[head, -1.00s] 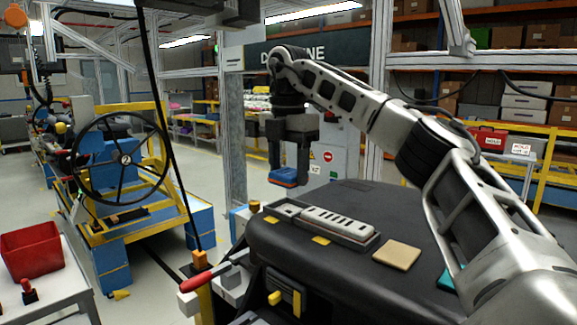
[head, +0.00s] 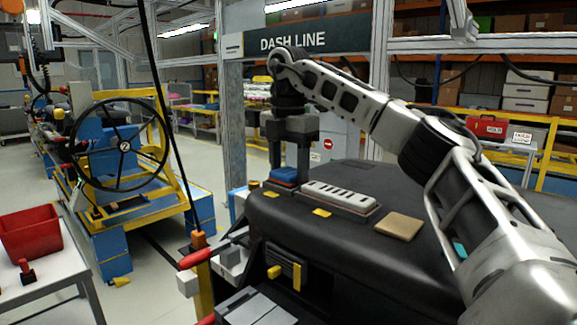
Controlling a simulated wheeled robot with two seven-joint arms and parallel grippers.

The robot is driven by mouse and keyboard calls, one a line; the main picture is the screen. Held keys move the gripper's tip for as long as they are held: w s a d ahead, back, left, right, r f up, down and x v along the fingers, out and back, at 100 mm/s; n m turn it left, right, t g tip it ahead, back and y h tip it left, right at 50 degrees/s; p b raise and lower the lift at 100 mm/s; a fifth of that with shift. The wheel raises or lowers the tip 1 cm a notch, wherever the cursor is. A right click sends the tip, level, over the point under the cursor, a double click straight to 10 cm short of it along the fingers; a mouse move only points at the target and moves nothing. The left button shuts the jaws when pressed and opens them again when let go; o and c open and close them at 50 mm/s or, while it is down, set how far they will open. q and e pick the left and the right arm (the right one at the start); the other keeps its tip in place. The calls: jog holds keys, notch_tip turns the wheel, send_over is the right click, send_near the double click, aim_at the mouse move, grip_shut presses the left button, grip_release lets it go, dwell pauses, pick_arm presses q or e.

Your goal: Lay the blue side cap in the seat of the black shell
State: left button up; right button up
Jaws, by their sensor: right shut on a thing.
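The black shell (head: 330,238) is the large dark dashboard body in the middle of the head view. A blue side cap (head: 284,174) with a darker lower part is at the left end of the pale ribbed strip (head: 341,194) on top of the shell. My right gripper (head: 291,163) points down from above and is shut on the cap. The cap covers the seat at that end of the strip. I cannot tell whether it touches the seat or hangs just over it. My left gripper is out of view.
A tan square pad (head: 399,227) and a yellow tab (head: 321,212) lie on the shell. My right arm spans the right side. A red-handled tool (head: 195,258) stands at the shell's front left. A red bin (head: 31,233) sits on a white table at far left.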

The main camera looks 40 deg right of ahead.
jog(key=o, duration=1.1)
jog(key=shift+f, duration=0.1)
jog(key=shift+c, duration=0.2)
notch_tip(320, 180, up, 8)
jog(key=p, duration=0.3)
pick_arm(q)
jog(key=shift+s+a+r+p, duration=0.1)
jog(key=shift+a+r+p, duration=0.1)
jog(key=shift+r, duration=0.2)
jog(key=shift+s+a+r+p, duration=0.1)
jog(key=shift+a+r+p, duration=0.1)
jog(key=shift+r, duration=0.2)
pick_arm(e)
notch_tip(320, 180, up, 8)
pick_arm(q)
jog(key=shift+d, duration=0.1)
